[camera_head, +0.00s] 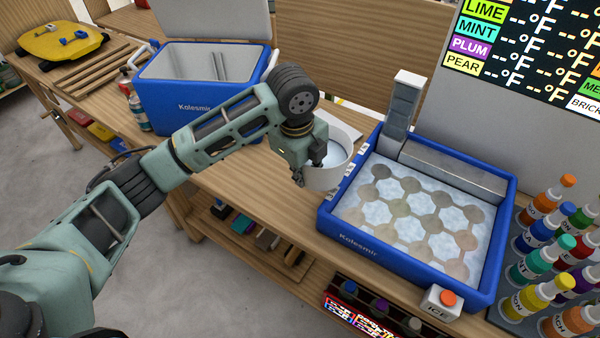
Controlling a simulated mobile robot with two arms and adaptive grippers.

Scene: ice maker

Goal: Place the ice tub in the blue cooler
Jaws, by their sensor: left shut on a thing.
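The ice tub (325,178) is a white round tub with whitish contents, to the left of the ice maker's blue wall. My left gripper (311,168) is shut on the tub at its left side. The gripper covers part of the tub's rim, and I cannot tell whether the tub touches the table. The blue cooler (170,105) stands at the upper left with its lid tilted back open. Its pale inside shows and looks empty, though its floor is partly hidden. My left arm passes in front of the cooler's lower right corner. My right gripper is not in view.
The blue-framed ice maker (325,222) holds a tray of hexagonal cells, with an ICE button box (440,302) at its front corner. Several coloured bottles (538,255) stand at the right. Small bottles (138,110) stand left of the cooler. Bare wooden table (262,190) lies between cooler and ice maker.

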